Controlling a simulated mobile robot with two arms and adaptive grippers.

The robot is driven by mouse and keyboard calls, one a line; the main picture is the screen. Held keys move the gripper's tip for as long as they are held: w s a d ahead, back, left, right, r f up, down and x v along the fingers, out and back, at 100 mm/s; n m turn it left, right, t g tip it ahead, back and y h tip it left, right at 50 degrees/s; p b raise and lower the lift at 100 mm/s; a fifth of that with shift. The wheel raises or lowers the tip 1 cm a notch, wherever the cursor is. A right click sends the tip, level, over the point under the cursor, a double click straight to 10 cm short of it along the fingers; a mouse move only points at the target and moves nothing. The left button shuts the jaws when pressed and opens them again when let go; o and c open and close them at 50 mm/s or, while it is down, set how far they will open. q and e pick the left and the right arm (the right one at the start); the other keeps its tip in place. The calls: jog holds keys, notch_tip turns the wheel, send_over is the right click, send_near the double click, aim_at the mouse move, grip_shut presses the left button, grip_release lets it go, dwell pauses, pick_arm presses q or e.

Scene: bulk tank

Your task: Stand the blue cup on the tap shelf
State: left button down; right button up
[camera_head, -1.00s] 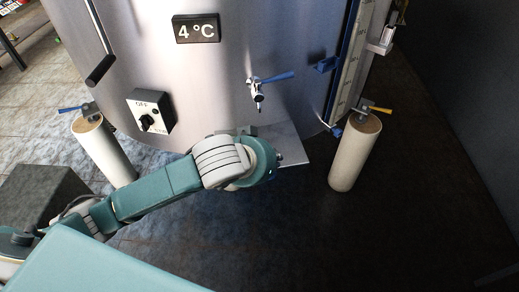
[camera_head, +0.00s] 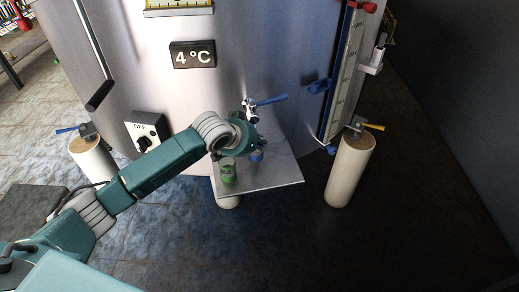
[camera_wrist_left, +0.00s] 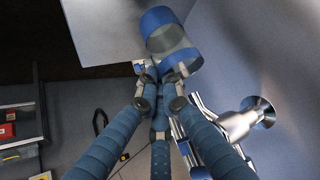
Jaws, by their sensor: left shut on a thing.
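The blue cup (camera_head: 257,156) shows just below my left wrist in the head view, mostly hidden by my arm. My right gripper is not in view.
A green cup-like container (camera_head: 228,171) stands at the shelf's left side. The tap, with a blue lever (camera_head: 272,99), is close beside my left fingers in the wrist view (camera_wrist_left: 236,122). The shelf's front right part is bare. The tank (camera_head: 230,75) rises behind.

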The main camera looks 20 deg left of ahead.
pick_arm(q)
jog(key=shift+f+p, duration=0.4)
jog(key=shift+f, duration=1.35)
jog(key=c, duration=1.9)
grip_release()
jog(key=v, duration=1.2)
jog(key=shift+b, duration=0.35)
